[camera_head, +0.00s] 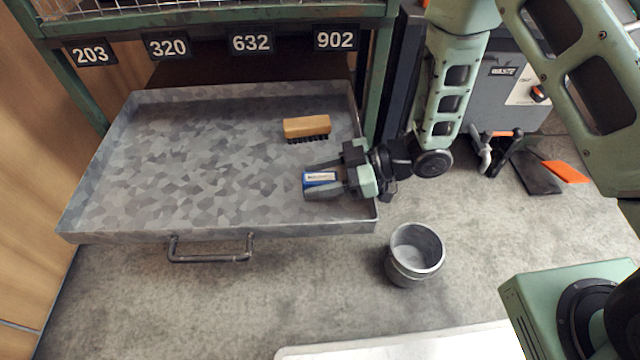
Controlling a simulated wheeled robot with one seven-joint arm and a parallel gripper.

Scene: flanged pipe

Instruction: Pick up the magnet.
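A small block with a blue edge and a white label, which I take to be the magnet (320,179), is in the right part of the grey metal tray (150,237). My gripper (318,180) reaches in from the right over the tray's right wall. Its two dark fingers lie on either side of the block, one above and one below it in the picture. They are very close to its sides. I cannot tell whether they press on it, or whether the block rests on the tray floor or is slightly raised.
A wooden brush (307,128) with dark bristles lies in the tray just above my gripper. A grey metal pot (414,254) stands on the floor to the lower right. A green rack (215,25) with number plates rises behind. The tray's left part is clear.

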